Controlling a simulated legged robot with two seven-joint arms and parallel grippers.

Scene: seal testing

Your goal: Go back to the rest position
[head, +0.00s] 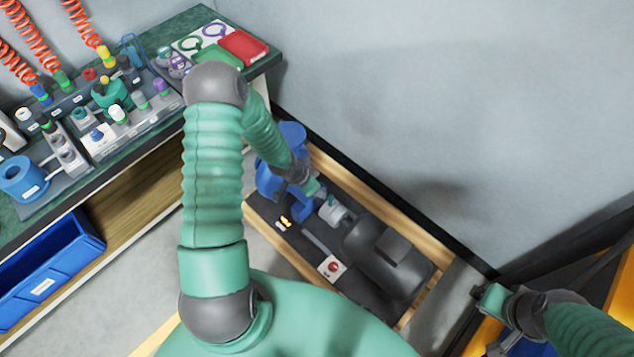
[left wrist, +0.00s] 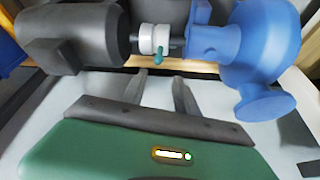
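My left gripper (head: 318,196) reaches down over the pump unit, close to the white coupling (head: 334,211). In the left wrist view its two fingers (left wrist: 163,84) are apart with nothing between them. The coupling (left wrist: 155,40), with a small green knob, lies just beyond the fingertips; whether they touch it I cannot tell. It sits between the dark motor (left wrist: 75,35) and the blue pump (left wrist: 255,45). My right gripper (head: 488,310) is at the lower right, away from the unit; its fingers are too unclear to read.
The pump unit stands on a wooden-edged base (head: 420,308) beside the wall. A green-topped workbench (head: 262,66) at the left carries fittings, a blue spool (head: 22,178) and a red tray (head: 243,46). A blue bin (head: 50,262) sits below it. Yellow structure stands at the right.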

